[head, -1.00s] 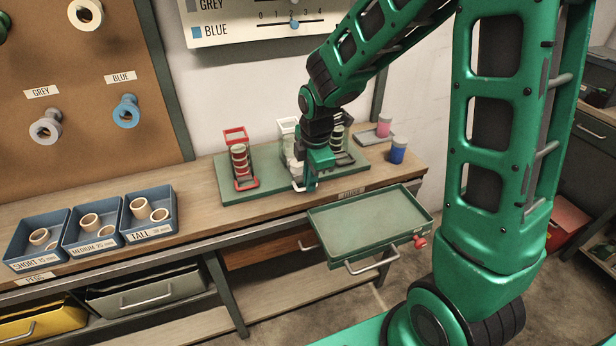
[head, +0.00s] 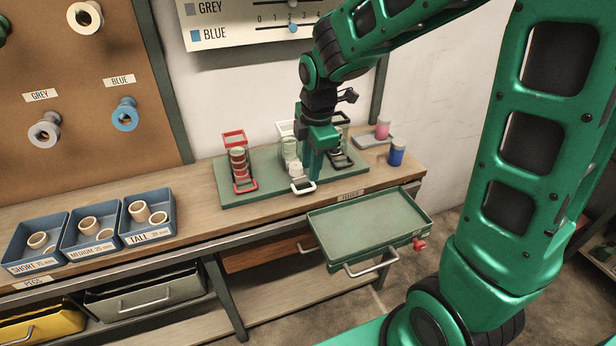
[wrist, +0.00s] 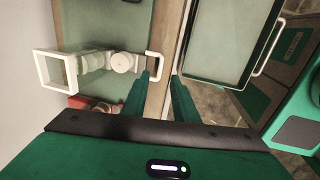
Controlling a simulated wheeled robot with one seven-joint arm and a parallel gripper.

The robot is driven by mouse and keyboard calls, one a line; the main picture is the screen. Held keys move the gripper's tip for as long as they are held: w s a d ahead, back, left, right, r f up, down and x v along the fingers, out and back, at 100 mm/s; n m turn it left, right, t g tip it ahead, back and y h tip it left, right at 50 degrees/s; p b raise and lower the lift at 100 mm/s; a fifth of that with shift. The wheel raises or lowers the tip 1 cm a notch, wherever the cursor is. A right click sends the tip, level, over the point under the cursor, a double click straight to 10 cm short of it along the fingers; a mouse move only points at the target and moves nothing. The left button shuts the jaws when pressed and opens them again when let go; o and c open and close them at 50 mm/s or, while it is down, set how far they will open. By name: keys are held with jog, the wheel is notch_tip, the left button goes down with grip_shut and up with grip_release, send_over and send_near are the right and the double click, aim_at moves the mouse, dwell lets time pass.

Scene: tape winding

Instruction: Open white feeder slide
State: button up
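The white feeder (head: 289,146) stands between a red and a black feeder on the green board. Its slide's white handle (head: 303,187) lies at the board's front edge. In the wrist view the feeder's white frame (wrist: 55,70) is at left, with a pale round piece (wrist: 122,62) between it and the handle (wrist: 159,66). My gripper (wrist: 159,78) is open, fingers pointing down by the handle; the handle's near end shows between the fingertips, closer to the left one. I cannot tell whether they touch. In the head view my gripper (head: 311,178) partly hides the feeder's right side.
The red feeder (head: 238,160) is left and the black feeder (head: 341,150) right of the white one. A green tray (head: 370,225) juts out below the bench front. Blue and pink jars (head: 397,152) stand at right; labelled peg bins (head: 92,240) at left.

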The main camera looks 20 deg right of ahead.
jog(key=r, duration=0.3)
jog(key=shift+s+r, duration=0.25)
jog(key=shift+s, duration=0.05)
jog(key=s+d+r+m+g, duration=0.1)
jog(key=s+d+r+m, duration=0.1)
jog(key=s+d+m, duration=1.1)
jog(key=s+d+f+m+g, duration=0.1)
jog(key=s+d+m, duration=0.3)
jog(key=s+m, duration=0.7)
jog(key=shift+s+f+m, duration=0.15)
jog(key=shift+s+m, duration=0.15)
jog(key=shift+s, duration=0.9)
